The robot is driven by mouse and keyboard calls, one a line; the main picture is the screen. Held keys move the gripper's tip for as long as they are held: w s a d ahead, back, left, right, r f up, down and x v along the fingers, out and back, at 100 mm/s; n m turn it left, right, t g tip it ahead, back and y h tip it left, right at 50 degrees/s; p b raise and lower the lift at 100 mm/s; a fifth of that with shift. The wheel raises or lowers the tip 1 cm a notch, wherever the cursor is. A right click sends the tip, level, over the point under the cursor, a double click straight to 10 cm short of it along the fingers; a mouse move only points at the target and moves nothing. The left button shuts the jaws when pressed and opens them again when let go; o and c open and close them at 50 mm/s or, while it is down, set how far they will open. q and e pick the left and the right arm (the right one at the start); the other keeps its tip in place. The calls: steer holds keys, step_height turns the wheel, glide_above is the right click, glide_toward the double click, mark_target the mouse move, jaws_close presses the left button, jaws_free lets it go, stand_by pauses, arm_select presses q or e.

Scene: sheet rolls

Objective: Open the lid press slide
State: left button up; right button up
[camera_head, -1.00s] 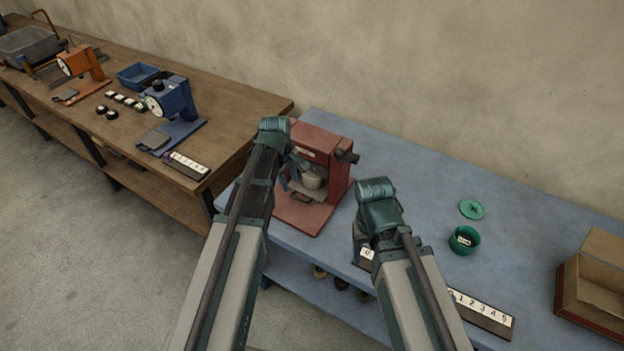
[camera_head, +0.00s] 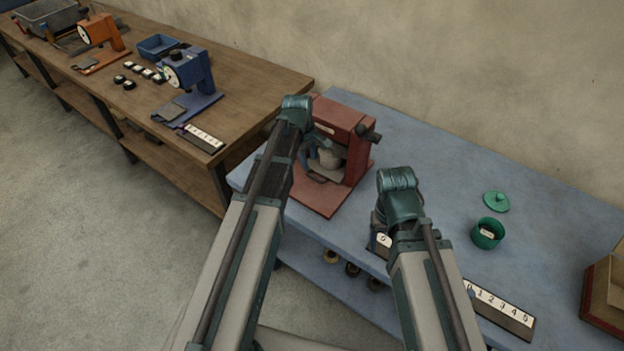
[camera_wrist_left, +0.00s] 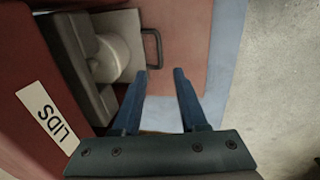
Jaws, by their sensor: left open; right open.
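The lid press (camera_head: 352,117) is a red machine on the blue table, with a grey round part inside its opening and a red base plate (camera_head: 312,200) in front. In the left wrist view its "LIDS" label (camera_wrist_left: 48,118) shows at left, with a grey block holding a pale cylinder (camera_wrist_left: 108,58) and a dark loop handle (camera_wrist_left: 153,48). My left gripper (camera_wrist_left: 163,72) is open over the red base, its blue fingers near the handle but not around it. My right gripper (camera_head: 385,225) is over the table to the right of the press; its fingers are mostly hidden by the arm.
A green cup (camera_head: 488,233) and a green lid (camera_head: 496,201) stand to the right on the blue table. A numbered strip (camera_head: 500,308) lies near the front edge, and a brown box (camera_head: 607,300) is at far right. A wooden bench (camera_head: 250,98) with other presses stands at left.

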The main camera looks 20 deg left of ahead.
mark_target(313, 177)
arm_select(q)
steer(key=f+b, duration=0.2)
steer(key=w+f+b, duration=0.1)
steer(key=f+b, duration=0.4)
steer(key=f, duration=0.1)
steer(key=shift+w+d+f, duration=0.25)
steer(key=shift+w+d, duration=0.05)
arm_select(e)
step_height(313, 177, down, 8)
steer(key=shift+f, duration=0.2)
arm_select(q)
jaws_close()
stand_by(0.5)
